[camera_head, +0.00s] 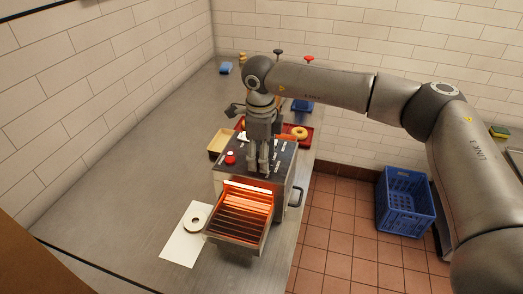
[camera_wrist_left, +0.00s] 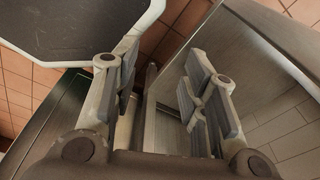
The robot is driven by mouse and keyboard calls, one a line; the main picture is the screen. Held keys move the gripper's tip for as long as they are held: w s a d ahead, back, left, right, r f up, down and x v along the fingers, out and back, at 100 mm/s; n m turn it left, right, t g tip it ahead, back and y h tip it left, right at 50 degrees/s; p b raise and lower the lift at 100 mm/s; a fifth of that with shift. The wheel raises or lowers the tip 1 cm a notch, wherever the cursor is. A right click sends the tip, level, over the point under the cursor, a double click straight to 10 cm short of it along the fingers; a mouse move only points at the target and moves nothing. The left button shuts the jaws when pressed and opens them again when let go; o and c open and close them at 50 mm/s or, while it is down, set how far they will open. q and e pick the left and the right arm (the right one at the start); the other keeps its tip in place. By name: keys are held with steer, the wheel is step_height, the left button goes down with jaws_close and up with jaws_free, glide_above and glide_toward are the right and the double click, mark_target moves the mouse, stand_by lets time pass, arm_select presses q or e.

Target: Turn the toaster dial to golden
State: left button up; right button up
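The toaster (camera_head: 222,185) stands on the steel counter, a metal box with a dark top panel. Its front glows orange above a ribbed tray. A red button (camera_head: 230,158) shows on the left of the panel. My right gripper (camera_head: 264,170) points down at the panel, right of the button, with its fingertips at the panel's surface. No dial can be made out; the gripper covers that part of the panel, and I cannot tell whether its fingers hold anything. My left gripper (camera_wrist_left: 166,105) shows only in the left wrist view, with its fingers apart and nothing visible between them.
A bagel (camera_head: 195,211) lies on a white sheet (camera_head: 180,248) left of the toaster. Behind the toaster are a tan tray (camera_head: 219,142) and another bagel (camera_head: 299,132) on a red tray. A blue crate (camera_head: 405,202) stands on the tiled floor. The left counter is clear.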

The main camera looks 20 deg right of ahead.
steer(key=shift+c, duration=0.2)
steer(key=c, duration=1)
arm_select(q)
steer(key=shift+s+f, duration=0.1)
steer(key=shift+s, duration=0.55)
steer(key=shift+f, duration=0.1)
